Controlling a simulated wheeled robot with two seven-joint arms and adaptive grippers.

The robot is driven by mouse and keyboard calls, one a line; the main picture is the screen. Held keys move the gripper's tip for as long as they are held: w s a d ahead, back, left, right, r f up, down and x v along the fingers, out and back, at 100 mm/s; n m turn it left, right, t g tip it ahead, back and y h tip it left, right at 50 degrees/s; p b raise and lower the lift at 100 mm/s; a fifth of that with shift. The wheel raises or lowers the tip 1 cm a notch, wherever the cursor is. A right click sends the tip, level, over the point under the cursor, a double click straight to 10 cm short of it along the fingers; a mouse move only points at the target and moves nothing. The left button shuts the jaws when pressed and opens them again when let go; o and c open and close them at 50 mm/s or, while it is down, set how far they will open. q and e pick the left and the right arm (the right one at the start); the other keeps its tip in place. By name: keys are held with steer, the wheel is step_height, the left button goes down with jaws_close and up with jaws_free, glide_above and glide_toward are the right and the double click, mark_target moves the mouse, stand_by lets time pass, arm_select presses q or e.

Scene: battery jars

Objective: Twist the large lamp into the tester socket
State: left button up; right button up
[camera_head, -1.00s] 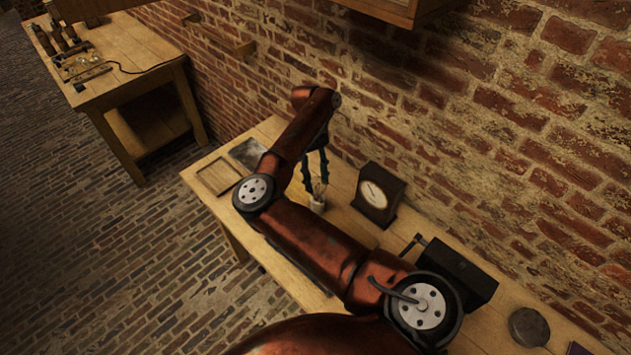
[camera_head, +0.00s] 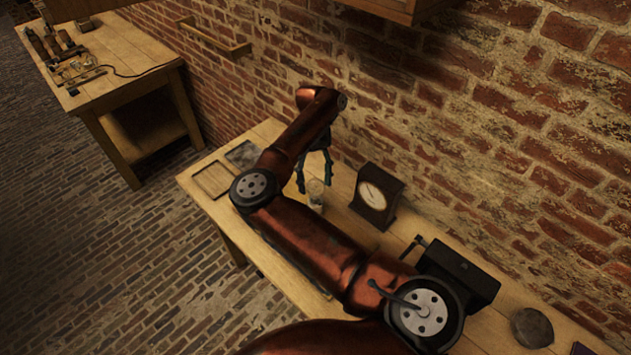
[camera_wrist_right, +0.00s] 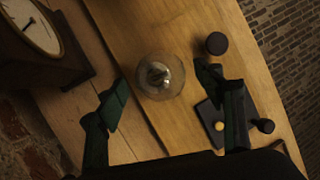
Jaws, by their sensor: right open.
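A clear glass lamp (camera_head: 316,189) stands upright on the workbench, left of the dark clock-like dial box. In the right wrist view the lamp (camera_wrist_right: 160,75) is seen from above, with metal inside its round glass. My right gripper (camera_head: 314,174) is open, with its fingers spread just above the lamp. In the wrist view its fingertips (camera_wrist_right: 165,88) lie on either side of the lamp, with gaps to the glass. What is under the lamp is mostly hidden, so I cannot tell how it sits in a socket. My left gripper is not in view.
The dial box (camera_head: 376,195) stands close right of the lamp. A dark crank box (camera_head: 455,270) is farther right. A wooden tray (camera_head: 212,179) lies at the bench's left end. The wrist view shows a dark plate with a yellow knob (camera_wrist_right: 219,126) and a black round piece (camera_wrist_right: 216,43).

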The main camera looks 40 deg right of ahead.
steer(key=shift+w+r, duration=0.1)
steer(key=shift+r, duration=0.05)
steer(key=v, duration=1.1)
steer(key=shift+r, duration=0.3)
steer(key=shift+f, duration=0.1)
steer(key=x, duration=1.1)
steer(key=shift+f, duration=0.35)
steer(key=shift+r+n+p, duration=0.15)
steer(key=shift+n+p, duration=0.25)
steer(key=shift+p, duration=0.1)
steer(key=shift+a+n+h+p, duration=0.1)
steer(key=shift+n+h+p, duration=0.2)
steer(key=shift+n+h, duration=0.3)
